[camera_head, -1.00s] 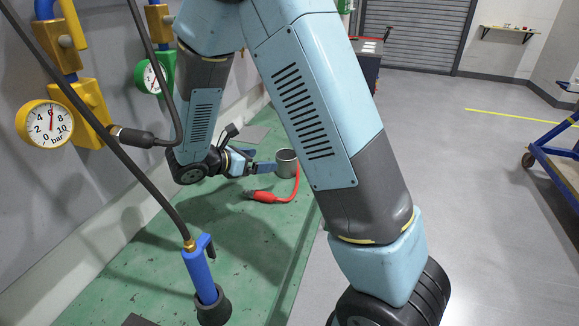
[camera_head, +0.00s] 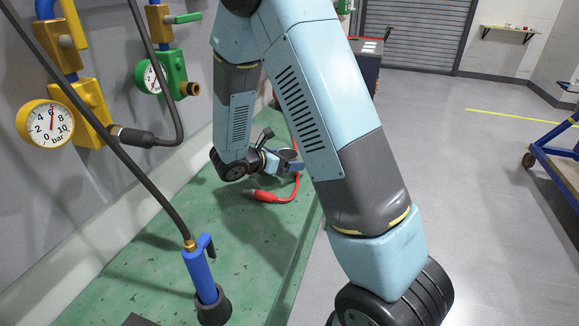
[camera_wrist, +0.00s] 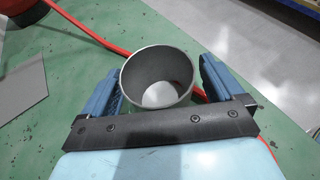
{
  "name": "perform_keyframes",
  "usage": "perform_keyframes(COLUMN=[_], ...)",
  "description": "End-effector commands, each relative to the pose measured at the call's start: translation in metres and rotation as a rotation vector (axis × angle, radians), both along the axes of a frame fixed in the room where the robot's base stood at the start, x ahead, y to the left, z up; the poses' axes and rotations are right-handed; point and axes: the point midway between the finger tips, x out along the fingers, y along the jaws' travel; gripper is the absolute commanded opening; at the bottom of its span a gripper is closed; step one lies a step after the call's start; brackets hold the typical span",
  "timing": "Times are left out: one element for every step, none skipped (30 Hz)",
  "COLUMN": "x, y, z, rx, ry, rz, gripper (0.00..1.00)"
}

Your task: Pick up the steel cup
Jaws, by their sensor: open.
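The steel cup (camera_wrist: 159,72) is a grey open-topped cylinder with an empty-looking inside. In the wrist view it lies between the two blue fingers of my open gripper (camera_wrist: 160,75), one finger on each side. The left finger is very near the cup wall, and I cannot tell if it touches; a wider gap shows on the right. In the head view the cup (camera_head: 287,153) is mostly hidden by my gripper (camera_head: 294,165) and arm, at the right side of the green bench top.
A red hose (camera_head: 296,186) with a red connector (camera_head: 268,196) lies close beside the cup. A blue-handled tool (camera_head: 199,273) on a black hose stands on the green bench (camera_head: 150,265) nearer the camera. Gauges and valves line the left wall.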

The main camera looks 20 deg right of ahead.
Motion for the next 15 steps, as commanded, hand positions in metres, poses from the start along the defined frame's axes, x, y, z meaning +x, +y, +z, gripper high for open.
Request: perform_keyframes(x=[0.0003,0.0005,0.0005,0.0004,0.0004,0.0004,0.0004,0.0004,0.0004,0.0004,0.0004,0.0004,0.0004,0.0004,0.0004], y=[-0.0009,-0.0011,-0.0011,-0.001,-0.001,-0.001,-0.0009,-0.0009,-0.0009,-0.0009,-0.0009,-0.001,-0.001,-0.001,-0.001], z=[-0.0004,-0.0004,-0.0004,-0.0003,-0.0002,-0.0002,-0.0002,-0.0002,-0.0002,-0.0002,-0.0002,-0.0001,-0.0001,-0.0001,-0.0001], rx=[0.0,0.0,0.0,0.0,0.0,0.0,0.0,0.0,0.0,0.0,0.0,0.0,0.0,0.0,0.0], ry=[0.0,0.0,0.0,0.0,0.0,0.0,0.0,0.0,0.0,0.0,0.0,0.0,0.0,0.0,0.0], rz=[0.0,0.0,0.0,0.0,0.0,0.0,0.0,0.0,0.0,0.0,0.0,0.0,0.0,0.0,0.0], gripper=[0.94,0.94,0.94,0.94,0.94,0.94,0.92,0.89,0.86,0.83,0.8,0.76,0.73,0.7,0.66])
